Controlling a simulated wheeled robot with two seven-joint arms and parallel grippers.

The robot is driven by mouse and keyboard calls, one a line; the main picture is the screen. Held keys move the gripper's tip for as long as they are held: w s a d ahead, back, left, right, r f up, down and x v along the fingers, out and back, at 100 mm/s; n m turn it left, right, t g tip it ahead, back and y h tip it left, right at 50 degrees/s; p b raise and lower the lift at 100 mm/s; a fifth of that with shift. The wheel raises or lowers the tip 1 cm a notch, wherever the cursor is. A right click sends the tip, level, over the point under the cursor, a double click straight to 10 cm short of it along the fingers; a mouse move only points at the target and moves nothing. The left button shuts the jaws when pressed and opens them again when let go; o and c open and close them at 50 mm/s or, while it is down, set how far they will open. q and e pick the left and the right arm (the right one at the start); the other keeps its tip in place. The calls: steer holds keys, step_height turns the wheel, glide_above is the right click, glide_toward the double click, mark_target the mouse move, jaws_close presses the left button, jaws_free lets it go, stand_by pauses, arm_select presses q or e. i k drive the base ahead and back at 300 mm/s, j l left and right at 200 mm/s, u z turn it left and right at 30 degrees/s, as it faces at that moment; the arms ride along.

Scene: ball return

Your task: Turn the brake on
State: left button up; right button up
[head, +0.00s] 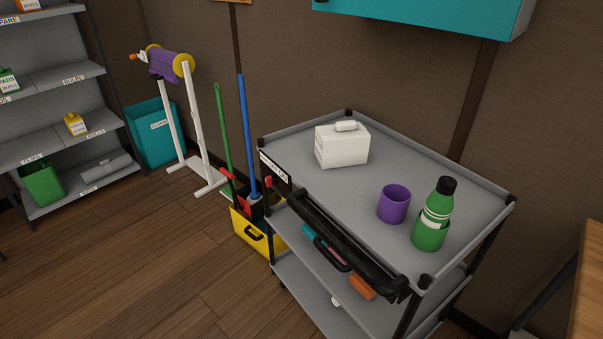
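A grey cart (425,185) with black posts stands right of the middle, with a black push handle (345,245) along its front side. A small red-tipped part (268,182) shows at the left end of this handle, below a black-and-white label (274,169); it may be the brake lever, but I cannot tell its setting. The cart's wheels are hidden or out of the picture. Neither of my grippers is in view.
A white box (341,149), a purple cup (393,204) and a green bottle (433,220) stand on the cart top. A yellow bucket (250,236) with long-handled tools stands close to the cart's left. Wooden floor (150,265) is clear at the front left.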

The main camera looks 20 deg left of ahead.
mark_target(270, 180)
steer(key=i+j+z, duration=0.3)
steer(key=j, duration=0.35)
steer(key=j+z, duration=0.3)
steer(key=j, duration=0.3)
steer(key=j+z, duration=0.3)
steer(key=j, duration=0.4)
steer(key=i, duration=0.05)
